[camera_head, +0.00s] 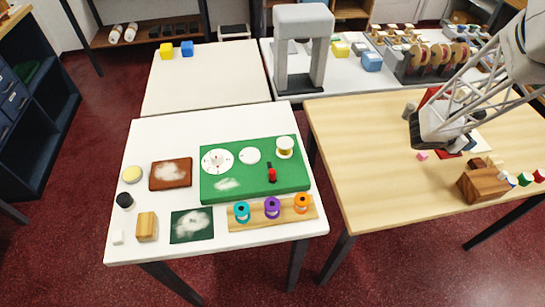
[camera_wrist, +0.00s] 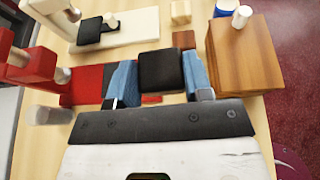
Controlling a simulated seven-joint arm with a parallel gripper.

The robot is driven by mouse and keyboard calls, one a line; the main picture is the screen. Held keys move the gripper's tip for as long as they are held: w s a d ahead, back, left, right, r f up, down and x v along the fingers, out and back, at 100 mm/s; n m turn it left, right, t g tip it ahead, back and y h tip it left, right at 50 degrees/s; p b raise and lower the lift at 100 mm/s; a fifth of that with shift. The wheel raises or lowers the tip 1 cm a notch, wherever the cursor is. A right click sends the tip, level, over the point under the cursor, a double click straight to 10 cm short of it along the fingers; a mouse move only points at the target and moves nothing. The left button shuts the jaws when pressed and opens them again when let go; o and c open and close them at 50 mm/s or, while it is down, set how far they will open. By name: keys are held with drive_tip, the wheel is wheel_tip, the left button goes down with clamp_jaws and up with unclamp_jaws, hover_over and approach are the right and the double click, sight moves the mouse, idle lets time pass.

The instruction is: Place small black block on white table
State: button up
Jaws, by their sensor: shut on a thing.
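The small black block (camera_wrist: 160,70) is between the two blue fingers of my gripper (camera_wrist: 160,80) in the wrist view. The fingers close on its left and right sides. In the head view my gripper (camera_head: 450,147) is over the light wooden table (camera_head: 350,130) at the right; the block is hard to make out there. A white table (camera_head: 150,130) stands at the left front, with a green board and other items on it. Another white table (camera_head: 210,85) stands behind it.
A wooden block (camera_head: 483,184) with small coloured pieces beside it is close to my gripper. The left front table holds a green board (camera_head: 240,190), a spool rack (camera_head: 290,218), a brown pad (camera_head: 171,174) and a dark round lid (camera_head: 124,200). Its back left is clear.

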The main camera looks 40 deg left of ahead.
drive_tip(key=a+r+n+t+y, duration=0.1)
drive_tip(key=a+n+y, duration=0.1)
drive_tip(key=a, duration=1.5)
wheel_tip(320, 180, up, 4)
drive_tip(key=n+t+y, duration=0.3)
drive_tip(key=n+y, duration=0.4)
hover_over(232, 120)
drive_tip(key=shift+w, duration=0.1)
drive_tip(key=shift+f, duration=3.1)
drive_tip(key=shift+f, duration=1.85)
